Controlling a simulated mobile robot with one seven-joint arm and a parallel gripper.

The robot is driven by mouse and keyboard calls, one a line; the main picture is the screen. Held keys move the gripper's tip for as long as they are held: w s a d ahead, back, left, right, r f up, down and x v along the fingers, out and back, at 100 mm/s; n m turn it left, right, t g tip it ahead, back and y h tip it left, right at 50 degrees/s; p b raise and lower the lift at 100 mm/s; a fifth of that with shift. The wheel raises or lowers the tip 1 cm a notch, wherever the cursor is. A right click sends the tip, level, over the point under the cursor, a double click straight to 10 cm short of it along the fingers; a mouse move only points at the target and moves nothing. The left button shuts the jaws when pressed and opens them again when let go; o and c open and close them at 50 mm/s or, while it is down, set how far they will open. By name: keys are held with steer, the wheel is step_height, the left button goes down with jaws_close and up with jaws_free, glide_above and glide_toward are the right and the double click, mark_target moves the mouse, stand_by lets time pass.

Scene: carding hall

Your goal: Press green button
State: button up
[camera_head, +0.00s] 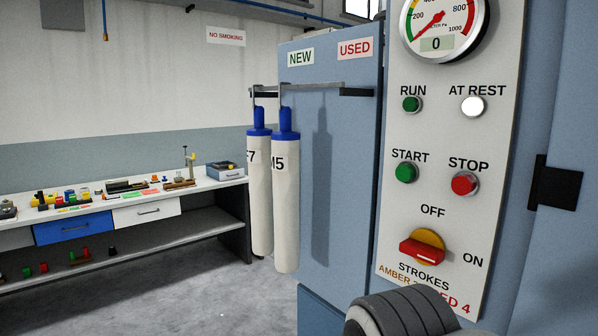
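The green button (406,173) sits under the word START on a light grey control panel (436,140) at the right. The red STOP button (464,184) is to its right. A smaller dark green round light or button (411,104) under the word RUN is above it. A white lit lamp (472,106) is under AT REST. Nothing covers the green START button. My gripper is not in view.
A red handle on a yellow disc (424,247) sits below, between OFF and ON. A gauge (437,30) tops the panel. A dark ribbed shape hides the panel's bottom edge. Two white cylinders (285,205) hang from a rail at left. A workbench (110,208) stands behind.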

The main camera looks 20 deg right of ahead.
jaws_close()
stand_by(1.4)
